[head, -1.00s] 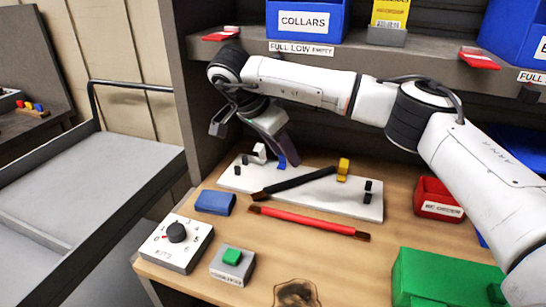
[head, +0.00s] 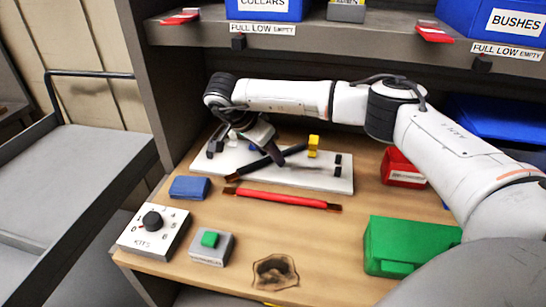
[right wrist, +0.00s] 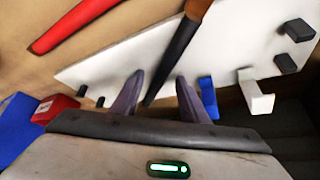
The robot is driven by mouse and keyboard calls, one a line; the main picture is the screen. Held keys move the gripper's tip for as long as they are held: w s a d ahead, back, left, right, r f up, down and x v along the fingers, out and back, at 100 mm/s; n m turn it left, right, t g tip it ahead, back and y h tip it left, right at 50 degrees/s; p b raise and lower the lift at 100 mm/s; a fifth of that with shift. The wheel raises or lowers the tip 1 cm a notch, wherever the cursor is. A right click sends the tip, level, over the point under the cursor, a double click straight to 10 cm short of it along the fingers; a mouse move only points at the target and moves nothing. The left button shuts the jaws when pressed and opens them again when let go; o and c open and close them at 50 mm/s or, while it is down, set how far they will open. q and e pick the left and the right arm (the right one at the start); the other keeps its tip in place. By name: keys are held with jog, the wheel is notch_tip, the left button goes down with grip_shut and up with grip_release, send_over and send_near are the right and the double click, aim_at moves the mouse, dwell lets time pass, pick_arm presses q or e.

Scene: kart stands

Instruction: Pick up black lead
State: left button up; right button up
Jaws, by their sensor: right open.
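The black lead (head: 265,163) lies slantwise over the white board (head: 325,180), with a brown end at its lower left. The right wrist view shows the black lead (right wrist: 180,50) running down between the two fingertips of my right gripper (right wrist: 160,78). The jaws are apart, one finger on each side of the lead, with gaps visible. In the head view my right gripper (head: 245,153) is over the board, and one finger overlaps the lead. Whether it touches is unclear. My left gripper is not in view.
A red lead (head: 285,199) lies in front of the board. A blue block (head: 190,188), a dial box (head: 153,232), a green-button box (head: 212,247), a red bin (head: 400,168) and a green box (head: 408,245) stand around. The shelf (head: 350,45) runs above the arm.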

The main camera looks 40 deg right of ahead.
grip_shut()
dwell(0.4)
